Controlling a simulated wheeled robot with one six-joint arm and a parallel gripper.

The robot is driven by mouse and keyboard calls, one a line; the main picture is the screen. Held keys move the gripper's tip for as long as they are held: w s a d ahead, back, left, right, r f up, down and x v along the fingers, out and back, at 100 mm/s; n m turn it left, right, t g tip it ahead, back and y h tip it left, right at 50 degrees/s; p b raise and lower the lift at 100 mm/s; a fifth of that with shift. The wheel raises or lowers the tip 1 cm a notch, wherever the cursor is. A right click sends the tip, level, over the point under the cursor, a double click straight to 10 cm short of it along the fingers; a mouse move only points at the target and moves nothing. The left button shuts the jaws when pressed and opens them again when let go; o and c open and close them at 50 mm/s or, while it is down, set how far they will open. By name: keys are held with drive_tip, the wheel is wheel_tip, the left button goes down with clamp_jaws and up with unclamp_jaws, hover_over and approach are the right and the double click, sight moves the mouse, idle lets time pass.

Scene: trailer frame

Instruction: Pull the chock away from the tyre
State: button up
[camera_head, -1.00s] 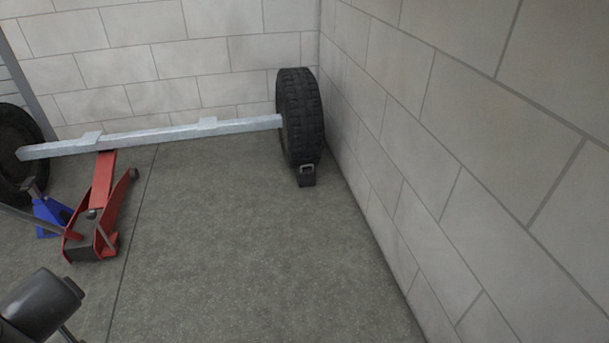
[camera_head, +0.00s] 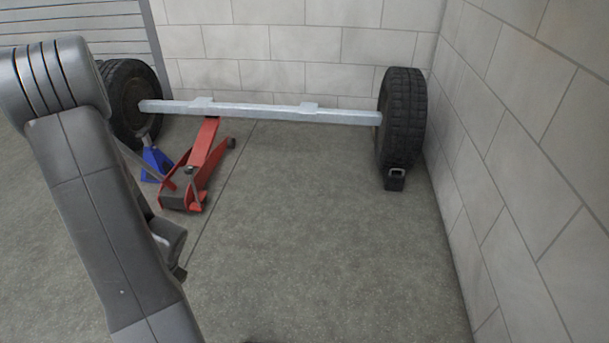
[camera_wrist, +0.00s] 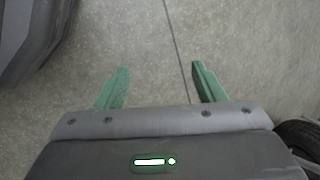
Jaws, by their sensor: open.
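The chock (camera_head: 395,180) is a small dark block with a light-edged handle loop on its near face. It sits on the floor against the front of the right tyre (camera_head: 403,120), close to the right wall. My gripper (camera_wrist: 158,80) shows in the wrist view with two green fingers spread apart and nothing between them. Bare floor lies beneath it. The chock is not in the wrist view. In the head view my arm fills the left side, and the fingers cannot be made out there.
A pale metal axle beam (camera_head: 260,111) joins the right tyre to the left tyre (camera_head: 130,105). A red floor jack (camera_head: 198,170) and a blue stand (camera_head: 156,163) stand under its left part. A block wall (camera_head: 530,150) runs along the right. The middle floor is clear.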

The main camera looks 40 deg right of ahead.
drive_tip(key=w+f+m+t+y+b, duration=0.1)
drive_tip(key=w+f+m+t+y, duration=0.15)
drive_tip(key=w+f+m, duration=0.6)
drive_tip(key=w+f+m+t+y+b, duration=0.15)
drive_tip(key=w+f+m+t, duration=0.35)
drive_tip(key=f, duration=0.7)
drive_tip(key=w+d+f+m+t+h, duration=0.2)
drive_tip(key=w+d+f+m+h, duration=0.1)
drive_tip(key=w+d+f+m, duration=0.1)
wheel_tip(320, 180, down, 3)
drive_tip(key=d+m, duration=0.1)
drive_tip(key=m, duration=0.1)
drive_tip(key=shift+m+t+b, duration=0.35)
drive_tip(key=shift+b, duration=0.05)
